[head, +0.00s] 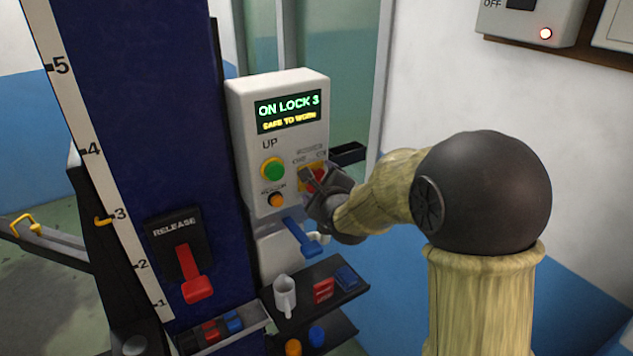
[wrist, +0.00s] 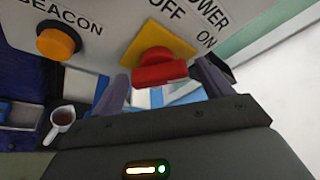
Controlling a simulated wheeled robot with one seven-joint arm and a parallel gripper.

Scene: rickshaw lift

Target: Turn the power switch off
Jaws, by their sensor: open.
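The power switch is a red knob on a yellow plate (head: 303,178), set low on the right side of the white control box (head: 246,130). My gripper (head: 318,186) is at the switch and covers part of it in the head view. In the wrist view the red knob (wrist: 160,74) lies between my two open fingers (wrist: 160,90), in front of the yellow plate (wrist: 153,50). The labels OFF and ON show above it. I cannot tell whether the fingers touch the knob. The box display (head: 288,108) reads "ON LOCK 3" and "SAFE TO WORK".
A green UP button (head: 273,169) and an orange beacon button (head: 276,200) sit left of the switch. Below are a blue lever (head: 302,237) and a shelf with a mug (head: 285,294). A red release lever (head: 193,272) is on the blue column.

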